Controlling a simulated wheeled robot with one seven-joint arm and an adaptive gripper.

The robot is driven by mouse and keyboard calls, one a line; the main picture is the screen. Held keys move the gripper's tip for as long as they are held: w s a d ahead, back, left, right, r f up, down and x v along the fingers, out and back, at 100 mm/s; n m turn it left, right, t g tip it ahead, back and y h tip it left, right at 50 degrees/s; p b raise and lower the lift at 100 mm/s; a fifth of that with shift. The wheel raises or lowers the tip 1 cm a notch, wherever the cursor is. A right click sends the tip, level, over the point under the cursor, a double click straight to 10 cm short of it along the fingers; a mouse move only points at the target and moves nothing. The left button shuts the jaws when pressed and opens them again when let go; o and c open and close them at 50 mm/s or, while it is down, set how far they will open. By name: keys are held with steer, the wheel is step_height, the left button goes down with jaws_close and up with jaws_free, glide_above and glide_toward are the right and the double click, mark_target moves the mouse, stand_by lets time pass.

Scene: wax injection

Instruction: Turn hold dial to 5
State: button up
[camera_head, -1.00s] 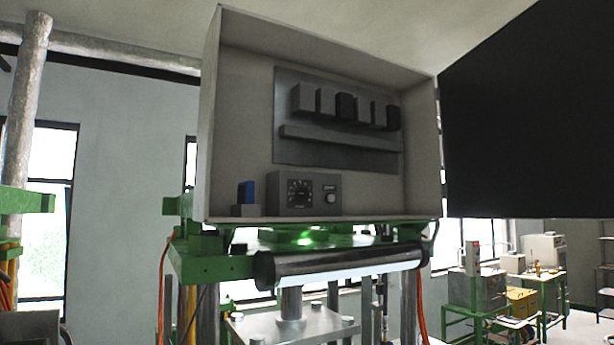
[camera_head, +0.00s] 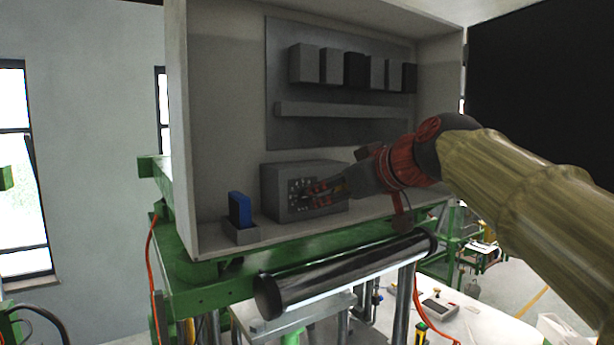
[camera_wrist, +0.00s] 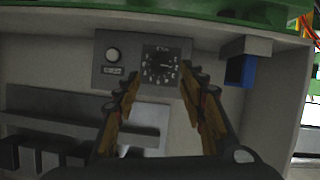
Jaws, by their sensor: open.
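The hold dial (camera_head: 300,194) is a dark square plate with white marks around it, on the front of a grey control box (camera_head: 272,190) inside the open cabinet. In the wrist view the dial (camera_wrist: 160,64) appears upside down, beside a round pale knob (camera_wrist: 113,54). Its numbers and pointer are too small to read surely. My gripper (camera_head: 322,193) is in front of the control box, close to the dial. In the wrist view my gripper (camera_wrist: 166,85) has its fingers spread on either side below the dial, open and empty. Contact with the dial cannot be told.
A blue block (camera_head: 240,209) stands in a small grey holder (camera_head: 241,235) left of the control box. The cabinet's back panel carries several blocks (camera_head: 305,64) and a ledge (camera_head: 340,110). A black panel (camera_head: 540,80) hangs at right. A metal roller (camera_head: 345,272) lies below the cabinet.

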mark_target(306, 196)
steer(key=shift+r+p+x, duration=0.15)
steer(key=shift+p+x, duration=0.45)
steer(key=shift+x, duration=1.35)
steer(key=shift+r+p+x, duration=0.15)
steer(key=shift+p+x, duration=0.4)
steer(key=shift+x, duration=1.4)
steer(key=shift+a, duration=0.1)
steer(key=shift+c, duration=1.4)
steer(key=shift+w, duration=0.1)
steer(key=c, duration=0.7)
jaws_close()
